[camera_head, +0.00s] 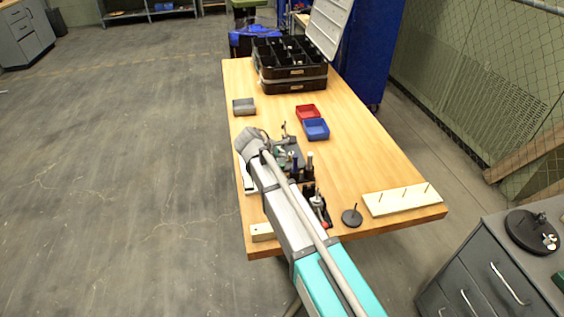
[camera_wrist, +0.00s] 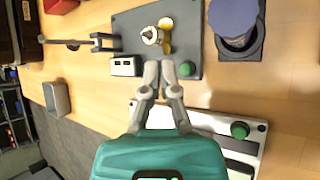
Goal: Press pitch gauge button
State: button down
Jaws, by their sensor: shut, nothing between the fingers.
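In the wrist view my gripper (camera_wrist: 159,66) is shut and empty, with its fingertips over the near edge of a dark grey plate (camera_wrist: 135,25). The plate carries a brass and white fitting (camera_wrist: 152,36), a small white box (camera_wrist: 123,66) and a green button (camera_wrist: 187,69). The button lies just right of the fingertips; I cannot tell their height above it. A second green button (camera_wrist: 239,130) is on a pale panel (camera_wrist: 215,117) to the lower right. No readable label shows which one is the pitch gauge button.
The wooden table (camera_head: 365,160) holds a black organiser case (camera_head: 290,88), a red bin (camera_head: 307,112), a blue bin (camera_head: 316,129) and a pegged board (camera_head: 402,198). A blue-topped cylinder (camera_wrist: 235,18) stands right of the plate. The table's middle right is clear.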

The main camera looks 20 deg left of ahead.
jog(key=shift+r+p, duration=1.6)
jog(key=shift+r, duration=0.3)
jog(key=shift+d, duration=0.1)
